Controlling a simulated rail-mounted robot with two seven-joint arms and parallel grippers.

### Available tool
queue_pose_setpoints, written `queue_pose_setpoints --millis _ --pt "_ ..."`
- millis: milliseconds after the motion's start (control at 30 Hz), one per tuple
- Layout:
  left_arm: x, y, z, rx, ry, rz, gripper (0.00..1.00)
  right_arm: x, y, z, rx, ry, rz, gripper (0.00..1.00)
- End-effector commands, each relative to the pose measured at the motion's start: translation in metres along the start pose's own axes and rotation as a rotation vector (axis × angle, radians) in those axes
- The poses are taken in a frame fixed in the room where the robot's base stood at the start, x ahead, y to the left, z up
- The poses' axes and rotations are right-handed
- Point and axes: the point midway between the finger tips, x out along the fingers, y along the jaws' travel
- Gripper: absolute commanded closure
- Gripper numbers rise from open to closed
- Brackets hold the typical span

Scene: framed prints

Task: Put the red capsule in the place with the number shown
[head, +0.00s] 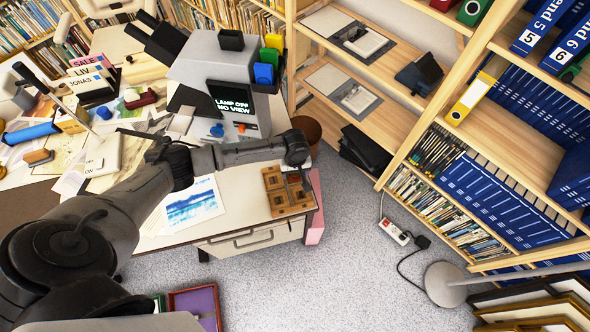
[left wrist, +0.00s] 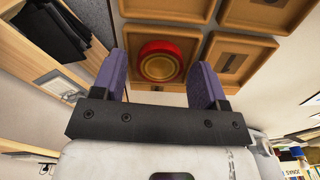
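The red capsule (left wrist: 160,62) shows in the left wrist view as a red round piece with a gold-toned rim, in one compartment of a wooden tray (left wrist: 186,33). In the head view the left gripper (head: 302,178) hangs over the wooden tray (head: 277,202) at the desk's right corner. My right gripper is not in view.
The white desk (head: 240,220) is crowded at left with papers and books. A dark sign (head: 233,102) reads "LAMP ON NO VIEW". Wooden shelves with blue binders (head: 520,130) stand at right. Carpet is free between, with a power strip (head: 394,232) and a lamp base (head: 442,284).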

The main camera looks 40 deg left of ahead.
Motion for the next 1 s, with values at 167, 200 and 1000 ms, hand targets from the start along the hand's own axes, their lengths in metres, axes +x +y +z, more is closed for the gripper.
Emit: queue_pose_setpoints --millis 167,200,1000 --pt "0.000 0.000 0.000 0.000 0.000 0.000 0.27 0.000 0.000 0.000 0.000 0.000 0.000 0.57" --pt "0.000 0.000 0.000 0.000 0.000 0.000 0.27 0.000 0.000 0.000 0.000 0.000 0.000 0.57" --pt "-0.106 0.000 0.000 -0.001 0.000 0.001 0.27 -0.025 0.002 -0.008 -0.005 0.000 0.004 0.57"
